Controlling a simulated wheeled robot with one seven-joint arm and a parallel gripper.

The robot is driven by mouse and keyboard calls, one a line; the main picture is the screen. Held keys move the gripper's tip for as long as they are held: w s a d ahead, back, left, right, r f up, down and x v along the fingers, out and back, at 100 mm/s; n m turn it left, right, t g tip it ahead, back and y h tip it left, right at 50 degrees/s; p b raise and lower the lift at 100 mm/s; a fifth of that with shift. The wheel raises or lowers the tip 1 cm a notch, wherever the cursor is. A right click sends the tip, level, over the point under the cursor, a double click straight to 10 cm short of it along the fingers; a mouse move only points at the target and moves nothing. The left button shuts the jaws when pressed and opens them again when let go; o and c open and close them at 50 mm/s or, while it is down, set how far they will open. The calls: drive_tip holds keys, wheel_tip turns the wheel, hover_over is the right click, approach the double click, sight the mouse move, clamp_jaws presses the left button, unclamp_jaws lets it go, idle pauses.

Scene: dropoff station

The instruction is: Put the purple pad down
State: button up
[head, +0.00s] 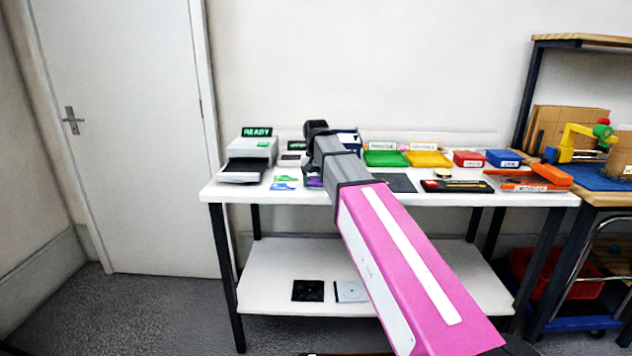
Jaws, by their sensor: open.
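The purple pad (313,183) shows as a small patch on the white table (230,190), just left of my arm; the rest of it is hidden behind the arm. My gripper (312,168) is at the dark far end of my arm, close above the pad. It is open, but its fingers are mostly hidden, so I cannot see whether they touch the pad.
A grey device with a READY display (250,155) stands on the left. Blue-and-green cards (284,183) lie beside the pad. A dark mat (398,183), a green tray (386,158), a yellow tray (428,159), a red box (468,159) and a blue box (503,158) are to the right.

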sight(316, 179)
drive_tip(key=shift+o, duration=0.5)
drive_tip(key=shift+s, duration=0.1)
drive_tip(key=shift+o, duration=0.2)
wheel_tip(316, 179, up, 12)
drive_tip(key=shift+r, duration=0.15)
